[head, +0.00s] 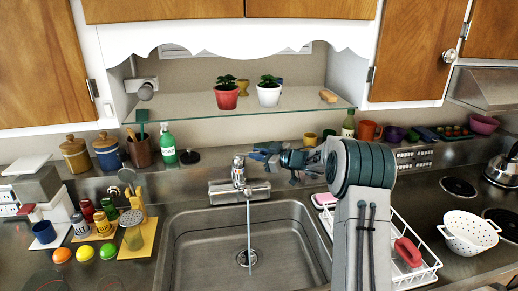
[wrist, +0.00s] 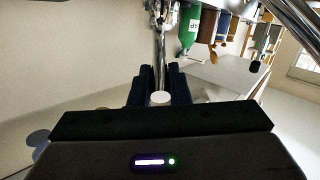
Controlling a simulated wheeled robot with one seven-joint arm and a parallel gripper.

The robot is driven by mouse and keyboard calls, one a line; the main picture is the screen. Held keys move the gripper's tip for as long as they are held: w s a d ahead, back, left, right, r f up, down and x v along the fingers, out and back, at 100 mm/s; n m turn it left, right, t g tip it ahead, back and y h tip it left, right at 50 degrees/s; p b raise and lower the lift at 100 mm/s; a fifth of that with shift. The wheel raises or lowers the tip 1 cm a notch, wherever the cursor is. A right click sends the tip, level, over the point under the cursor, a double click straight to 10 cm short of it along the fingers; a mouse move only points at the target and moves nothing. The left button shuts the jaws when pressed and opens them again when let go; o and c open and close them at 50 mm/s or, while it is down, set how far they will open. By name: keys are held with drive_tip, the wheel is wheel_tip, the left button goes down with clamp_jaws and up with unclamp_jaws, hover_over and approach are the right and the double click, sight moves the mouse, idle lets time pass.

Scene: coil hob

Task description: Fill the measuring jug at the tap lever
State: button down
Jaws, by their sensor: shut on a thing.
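The chrome tap (head: 238,178) stands behind the sink, with a thin stream (head: 249,225) falling from its spout toward the drain. My gripper (head: 262,155) is at the top of the tap from the right. In the wrist view its dark fingers (wrist: 160,90) are shut around the tap lever, with chrome tap parts (wrist: 161,35) beyond them. The grip itself is small in the head view. No container stands under the stream.
The sink (head: 200,262) is empty. A white dish rack (head: 425,268) with a red item stands on its right, and a white colander (head: 467,234) farther right. A green soap bottle (head: 168,148) stands behind left of the tap. A glass shelf (head: 190,108) with potted plants hangs above.

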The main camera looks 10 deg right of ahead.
drive_tip(key=shift+r+p, duration=0.2)
drive_tip(key=shift+p, duration=0.2)
drive_tip(key=c, duration=1.4)
unclamp_jaws()
drive_tip(key=shift+o, duration=0.2)
drive_tip(key=b+v, duration=0.3)
drive_tip(key=v, duration=1)
drive_tip(key=shift+s+d+r, duration=0.2)
drive_tip(key=shift+s+r, duration=0.05)
drive_tip(key=shift+r, duration=0.1)
drive_tip(key=shift+h, duration=0.3)
